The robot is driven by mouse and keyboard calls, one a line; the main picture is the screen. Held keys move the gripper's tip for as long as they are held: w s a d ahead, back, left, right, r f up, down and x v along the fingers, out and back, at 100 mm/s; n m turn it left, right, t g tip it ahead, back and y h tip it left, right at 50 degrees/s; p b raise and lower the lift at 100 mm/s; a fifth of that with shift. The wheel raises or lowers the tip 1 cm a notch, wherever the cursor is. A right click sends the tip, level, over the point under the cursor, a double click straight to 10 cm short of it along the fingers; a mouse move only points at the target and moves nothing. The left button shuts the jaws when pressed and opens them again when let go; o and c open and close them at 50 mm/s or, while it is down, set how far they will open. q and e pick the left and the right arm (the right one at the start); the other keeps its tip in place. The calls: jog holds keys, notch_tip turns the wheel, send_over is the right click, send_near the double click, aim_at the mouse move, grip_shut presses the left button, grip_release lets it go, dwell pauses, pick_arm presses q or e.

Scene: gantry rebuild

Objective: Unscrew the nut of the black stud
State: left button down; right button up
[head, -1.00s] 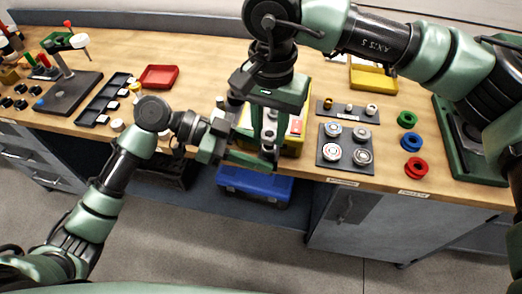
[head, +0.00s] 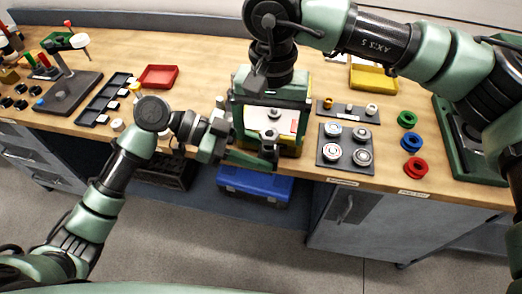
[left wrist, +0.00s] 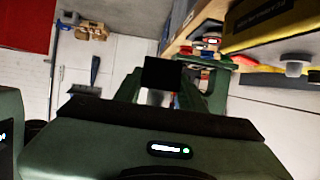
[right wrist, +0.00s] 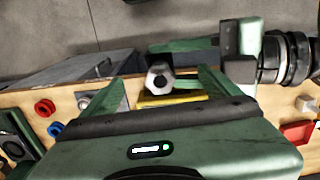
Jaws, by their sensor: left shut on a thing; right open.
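My left gripper (head: 269,147) is shut on the black stud, whose dark block-like body (left wrist: 162,76) fills the space between its fingers in the left wrist view. In the right wrist view a grey hexagonal nut (right wrist: 160,81) with a dark centre faces the camera at the stud's end. My right gripper (head: 270,126) is above the left one, pointing down, with its fingers wide apart. In the right wrist view the nut appears between these open fingers, with no clear contact. How far the nut sits on the thread is hidden.
A yellow case (head: 291,149) with a pale top stands at the bench edge just behind the grippers. A dark plate (head: 345,162) with round parts, and coloured rings (head: 412,141), lie to the right. A red tray (head: 158,77) is at the left. A blue box (head: 255,185) is below.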

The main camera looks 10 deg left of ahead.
jog(key=m, duration=0.6)
jog(key=shift+m, duration=0.3)
jog(key=m, duration=1.7)
